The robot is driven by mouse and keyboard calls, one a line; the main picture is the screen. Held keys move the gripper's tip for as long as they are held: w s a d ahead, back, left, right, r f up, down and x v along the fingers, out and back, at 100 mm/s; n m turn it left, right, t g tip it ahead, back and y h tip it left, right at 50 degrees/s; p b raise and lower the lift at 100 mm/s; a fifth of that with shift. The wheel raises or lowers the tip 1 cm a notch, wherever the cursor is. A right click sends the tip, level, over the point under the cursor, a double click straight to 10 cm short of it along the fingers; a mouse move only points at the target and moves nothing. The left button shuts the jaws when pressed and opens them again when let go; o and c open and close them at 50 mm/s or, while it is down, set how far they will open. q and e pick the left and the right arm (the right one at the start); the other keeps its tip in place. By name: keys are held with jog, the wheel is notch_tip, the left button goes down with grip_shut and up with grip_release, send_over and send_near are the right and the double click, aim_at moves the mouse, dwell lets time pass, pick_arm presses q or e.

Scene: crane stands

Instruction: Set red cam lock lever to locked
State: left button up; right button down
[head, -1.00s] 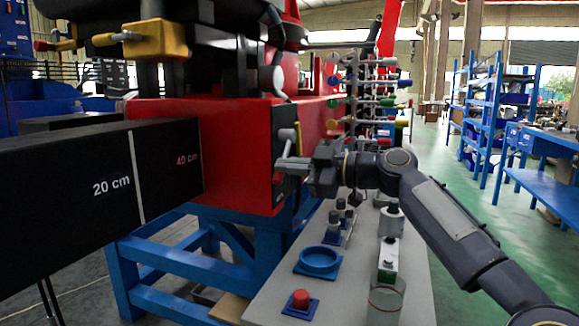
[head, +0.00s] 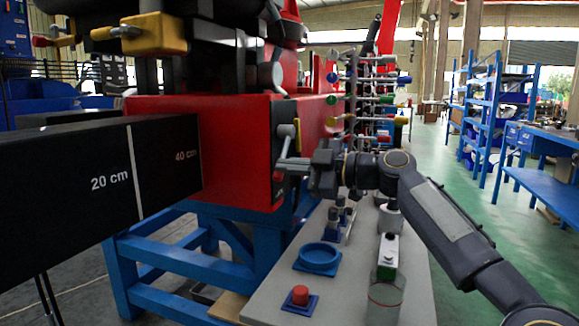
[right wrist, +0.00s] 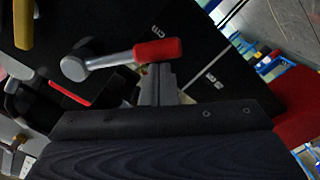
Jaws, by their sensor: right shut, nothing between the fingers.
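A lever with a grey round hub and arm and a red grip (right wrist: 157,50) shows in the right wrist view. Its grip points right and slightly up. My right gripper (right wrist: 157,70) is shut and empty; its fingertips are close below the red grip, and I cannot tell if they touch it. In the head view the right gripper (head: 281,165) is beside the dark end plate of the red crane body (head: 235,150), just below a grey lever (head: 287,132). My left gripper is not in view.
A black beam (head: 90,175) marked in centimetres extends left from the red body. Below my right arm, a grey bench (head: 340,290) holds a red button (head: 300,295), a blue ring (head: 319,259) and a clear cylinder (head: 386,303). A rack of coloured handles (head: 365,100) stands behind the gripper.

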jog(key=w+d+f+n+p, duration=0.1)
jog(key=w+f+n, duration=0.2)
jog(key=w+n, duration=0.1)
jog(key=shift+w+d+f, duration=0.25)
jog(key=shift+w+d, duration=0.05)
jog(key=shift+w, duration=0.05)
dwell(0.4)
dwell(0.5)
